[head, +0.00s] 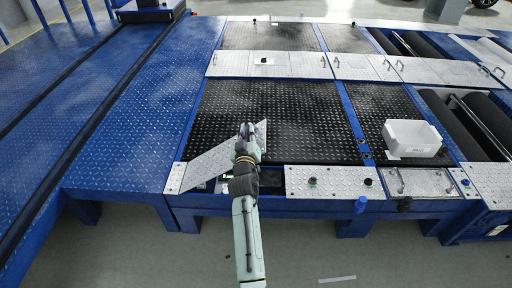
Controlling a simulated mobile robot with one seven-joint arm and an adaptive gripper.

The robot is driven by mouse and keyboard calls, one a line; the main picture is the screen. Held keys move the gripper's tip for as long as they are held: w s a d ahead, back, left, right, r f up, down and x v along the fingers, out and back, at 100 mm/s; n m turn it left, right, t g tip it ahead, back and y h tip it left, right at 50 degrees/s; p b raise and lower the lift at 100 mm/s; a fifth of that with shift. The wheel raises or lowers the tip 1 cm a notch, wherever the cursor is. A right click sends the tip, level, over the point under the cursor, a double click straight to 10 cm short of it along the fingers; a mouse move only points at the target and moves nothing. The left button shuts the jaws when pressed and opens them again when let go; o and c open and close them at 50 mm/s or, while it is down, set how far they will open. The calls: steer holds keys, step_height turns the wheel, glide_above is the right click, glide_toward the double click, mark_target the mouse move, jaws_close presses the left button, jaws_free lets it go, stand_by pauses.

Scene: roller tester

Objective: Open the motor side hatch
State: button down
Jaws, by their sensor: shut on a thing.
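The motor side hatch (212,164) is a silver checkered metal plate at the near edge of the blue platform, left of centre. It is raised and stands at a slant to the row of silver covers. A dark opening with some pale and green parts (222,187) shows below it. My gripper (247,129) is at the hatch's upper right part and is shut on it. The exact grip point, perhaps a handle, is hidden by the gripper. My arm covers the right part of the opening.
A flat silver cover (330,181) with dark knobs lies right of the opening. A white box (411,138) stands on the black plate further right, near the rollers (465,122). A blue knob (360,204) sits at the front edge.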

steer(key=a+r+n, duration=0.4)
steer(key=a+r, duration=0.2)
steer(key=a, duration=0.6)
steer(key=a+r+n, duration=0.4)
steer(key=a+r, duration=0.2)
steer(key=a, duration=0.6)
steer(key=a+n+b, duration=0.2)
steer(key=a+n, duration=0.1)
steer(key=a, duration=0.9)
steer(key=shift+a+f+n, duration=0.15)
steer(key=shift+f+n, duration=0.15)
steer(key=shift+f, duration=0.05)
steer(key=c, duration=1.7)
jaws_free()
steer(key=shift+o, duration=0.3)
steer(key=shift+f, duration=0.1)
steer(key=shift+w+f, duration=0.1)
steer(key=shift+r, duration=0.2)
